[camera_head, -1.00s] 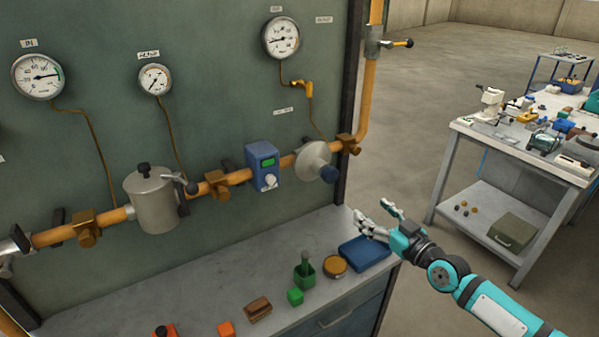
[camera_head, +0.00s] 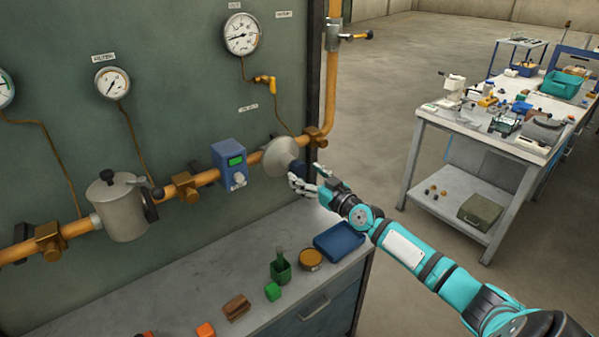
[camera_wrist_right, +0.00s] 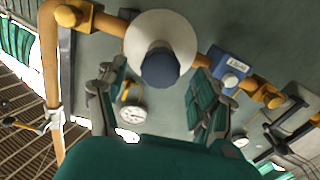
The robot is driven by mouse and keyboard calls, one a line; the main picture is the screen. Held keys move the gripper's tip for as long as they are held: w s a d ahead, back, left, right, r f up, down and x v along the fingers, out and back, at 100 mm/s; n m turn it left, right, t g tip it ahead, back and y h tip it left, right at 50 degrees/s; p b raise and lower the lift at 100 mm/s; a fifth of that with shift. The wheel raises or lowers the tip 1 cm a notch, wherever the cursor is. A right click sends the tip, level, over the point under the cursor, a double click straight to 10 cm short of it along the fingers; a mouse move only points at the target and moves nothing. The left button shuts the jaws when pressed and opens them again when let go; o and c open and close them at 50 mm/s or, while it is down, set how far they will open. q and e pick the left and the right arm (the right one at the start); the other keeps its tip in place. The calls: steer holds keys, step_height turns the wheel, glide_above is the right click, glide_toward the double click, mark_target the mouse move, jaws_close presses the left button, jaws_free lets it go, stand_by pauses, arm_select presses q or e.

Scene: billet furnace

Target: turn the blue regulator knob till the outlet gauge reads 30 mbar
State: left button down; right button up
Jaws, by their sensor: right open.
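The blue regulator knob (camera_head: 297,169) sticks out from the round grey regulator (camera_head: 280,156) on the orange pipe. In the right wrist view the knob (camera_wrist_right: 160,68) is in front of the pale disc of the regulator (camera_wrist_right: 158,35). My right gripper (camera_head: 307,182) is open at the knob, with its fingers to either side of it in the wrist view (camera_wrist_right: 160,84); I cannot tell whether they touch it. The upper right gauge (camera_head: 241,34), likely the outlet gauge, has a needle too small to read exactly. My left gripper is out of view.
A blue box with a green display (camera_head: 230,163) and a grey canister (camera_head: 118,207) sit on the pipe to the left. A blue tray (camera_head: 340,241) and small items lie on the bench (camera_head: 180,290) below. A workbench (camera_head: 480,140) stands at right.

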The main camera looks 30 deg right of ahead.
mark_target(301, 172)
steer(key=shift+w+a+b, duration=0.2)
steer(key=shift+w+b, duration=0.2)
steer(key=shift+w, duration=1.4)
steer(key=shift+c, duration=0.2)
steer(key=c, duration=1.1)
